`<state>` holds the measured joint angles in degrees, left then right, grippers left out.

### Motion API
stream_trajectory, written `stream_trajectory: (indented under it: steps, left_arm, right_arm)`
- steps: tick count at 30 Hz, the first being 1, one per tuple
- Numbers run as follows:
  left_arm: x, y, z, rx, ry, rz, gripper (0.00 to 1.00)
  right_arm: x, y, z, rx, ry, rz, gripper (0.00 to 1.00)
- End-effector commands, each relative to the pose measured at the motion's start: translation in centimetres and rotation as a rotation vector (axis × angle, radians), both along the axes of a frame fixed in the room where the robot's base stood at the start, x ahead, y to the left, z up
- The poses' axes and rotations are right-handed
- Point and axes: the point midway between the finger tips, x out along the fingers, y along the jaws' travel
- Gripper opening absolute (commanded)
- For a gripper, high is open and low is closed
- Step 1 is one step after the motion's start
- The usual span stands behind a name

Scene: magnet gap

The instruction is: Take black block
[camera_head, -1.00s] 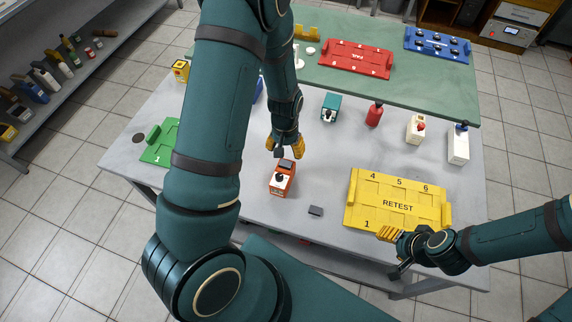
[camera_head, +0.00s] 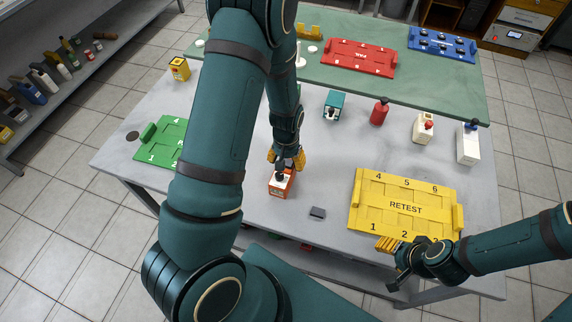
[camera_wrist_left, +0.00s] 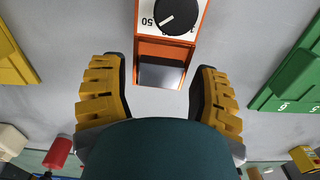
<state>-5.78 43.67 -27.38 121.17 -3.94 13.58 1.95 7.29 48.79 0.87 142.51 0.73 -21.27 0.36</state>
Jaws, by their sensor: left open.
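An orange device (camera_head: 283,183) with a white face and black knob stands on the grey table; it also shows in the left wrist view (camera_wrist_left: 180,18). A dark, glossy block-like part (camera_wrist_left: 161,75) sits at its near end in that view; I cannot tell whether it is loose or built in. A small dark grey block (camera_head: 317,212) lies alone on the table, right of the device. My left gripper (camera_head: 286,162) is open, its fingers on either side of the device's dark end, with visible gaps. My right gripper (camera_head: 388,250) is by the yellow tray's front edge; its jaw state is unclear.
The yellow RETEST tray (camera_head: 357,198) lies to the right, a green tray (camera_head: 160,152) to the left. A teal device (camera_head: 333,103), red bottle (camera_head: 379,112) and white containers (camera_head: 422,128) stand behind. A red tray (camera_head: 360,57) is on the green mat. The table around the grey block is clear.

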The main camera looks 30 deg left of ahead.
Motion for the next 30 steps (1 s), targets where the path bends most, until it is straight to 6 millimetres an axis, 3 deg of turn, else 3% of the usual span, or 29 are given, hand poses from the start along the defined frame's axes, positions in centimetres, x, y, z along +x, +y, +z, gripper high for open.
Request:
stream_trajectory:
  steps: [7, 9, 12, 20, 30]
  left_arm:
    - [0.0, 0.0, 0.0, 0.000, 0.000, 0.000, 0.64]
    - [0.0, 0.0, 0.0, 0.000, 0.000, 0.000, 0.39]
    - [0.0, 0.0, 0.0, 0.000, 0.000, 0.000, 0.10]
    - [0.0, 0.0, 0.5, 0.000, 0.000, 0.000, 0.00]
    - [0.0, 0.0, 3.0, 0.000, -0.001, 0.001, 0.00]
  right_arm:
    - [0.0, 0.0, 0.0, 0.000, 0.000, 0.001, 0.57]
    - [0.0, 0.0, 0.0, 0.001, -0.001, 0.001, 0.57]
    - [0.0, 0.0, 0.0, 0.001, -0.001, 0.001, 0.57]
    - [0.0, 0.0, 0.4, 0.000, 0.000, 0.000, 0.57]
    - [0.0, 0.0, 2.4, 0.000, 0.000, 0.001, 0.57]
